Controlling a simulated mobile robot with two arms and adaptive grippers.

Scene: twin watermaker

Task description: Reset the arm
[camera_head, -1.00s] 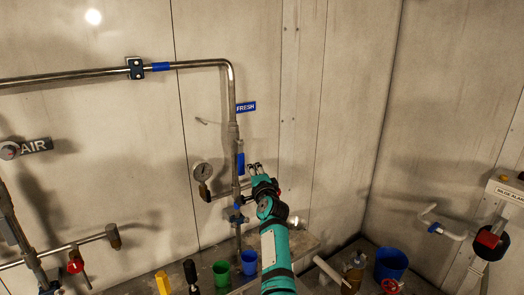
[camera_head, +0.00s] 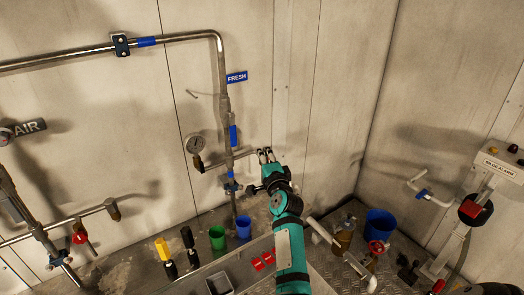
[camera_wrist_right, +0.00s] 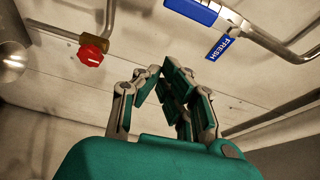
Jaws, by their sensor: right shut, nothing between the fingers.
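My right arm, teal and black, reaches up from the bottom middle of the head view. Its gripper (camera_head: 265,156) is in front of the back wall, just right of the vertical steel pipe (camera_head: 223,140) marked FRESH. In the right wrist view the right gripper (camera_wrist_right: 168,72) has its fingertips close together with nothing between them. The FRESH label (camera_wrist_right: 221,46) and a blue valve handle (camera_wrist_right: 193,10) show beyond it, and a red knob (camera_wrist_right: 90,57) is at its left. My left gripper is not in view.
Below stand a green cup (camera_head: 217,238), a blue cup (camera_head: 243,227) and yellow and black-handled tools. A blue bucket (camera_head: 379,224) and red handwheel (camera_head: 377,247) are lower right. The BILGE ALARM box (camera_head: 500,165) is far right.

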